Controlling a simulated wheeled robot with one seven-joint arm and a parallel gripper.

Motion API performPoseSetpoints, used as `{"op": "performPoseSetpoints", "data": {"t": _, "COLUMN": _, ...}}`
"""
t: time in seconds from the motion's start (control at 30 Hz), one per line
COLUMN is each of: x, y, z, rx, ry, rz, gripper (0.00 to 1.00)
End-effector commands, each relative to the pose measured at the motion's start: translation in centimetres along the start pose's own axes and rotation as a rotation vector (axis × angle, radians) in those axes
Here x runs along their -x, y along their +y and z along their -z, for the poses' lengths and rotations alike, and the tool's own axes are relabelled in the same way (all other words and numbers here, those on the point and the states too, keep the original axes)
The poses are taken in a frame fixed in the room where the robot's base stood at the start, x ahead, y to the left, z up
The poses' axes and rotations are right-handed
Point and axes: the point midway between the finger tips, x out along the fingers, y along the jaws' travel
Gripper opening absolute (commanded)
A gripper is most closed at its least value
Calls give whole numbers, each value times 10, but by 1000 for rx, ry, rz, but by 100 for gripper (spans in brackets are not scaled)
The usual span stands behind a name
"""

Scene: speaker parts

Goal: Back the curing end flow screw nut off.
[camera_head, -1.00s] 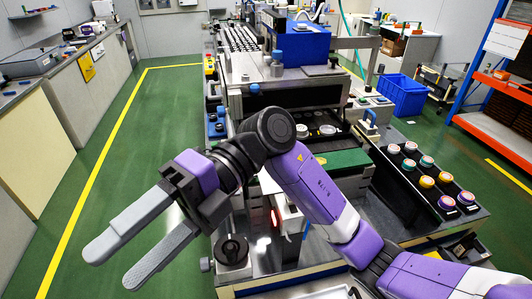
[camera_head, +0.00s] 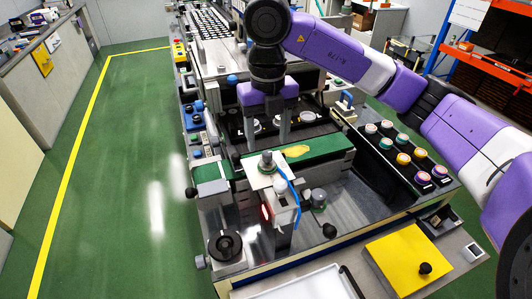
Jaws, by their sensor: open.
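My gripper (camera_head: 267,143) is at the centre of the view, pointing down over the machine bench. Its two grey fingers are apart with nothing held between them. Below the fingertips, a grey-topped knob (camera_head: 266,160) stands on a white bracket beside the green belt; I cannot tell its exact height gap from the fingers. Other screw-like parts are a round silver knob (camera_head: 319,198) on the metal plate and a black knob (camera_head: 225,243) on a grey block at the front left. No label shows which of these is the curing end flow screw nut.
A green belt (camera_head: 215,172) crosses the bench close to the fingers. A sensor box with a red light and blue cable (camera_head: 285,207) stands in front. Coloured speaker parts sit in a black tray (camera_head: 392,159) at right. A yellow plate (camera_head: 405,262) lies at front right. The left aisle is clear.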

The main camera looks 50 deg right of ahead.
Motion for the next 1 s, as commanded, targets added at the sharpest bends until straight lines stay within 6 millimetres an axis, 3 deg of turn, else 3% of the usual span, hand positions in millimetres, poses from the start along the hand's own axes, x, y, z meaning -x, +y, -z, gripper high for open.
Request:
{"op": "performPoseSetpoints", "data": {"t": 0.4, "x": -53, "y": 1, "z": 1, "rx": 2, "ry": 2, "rz": -4, "gripper": 59}}
{"op": "performPoseSetpoints", "data": {"t": 0.77, "x": -61, "y": 2, "z": 1, "rx": 4, "ry": -1, "rz": -4, "gripper": 59}}
{"op": "performPoseSetpoints", "data": {"t": 1.0, "x": -60, "y": 2, "z": 1, "rx": 4, "ry": -1, "rz": -4, "gripper": 16}}
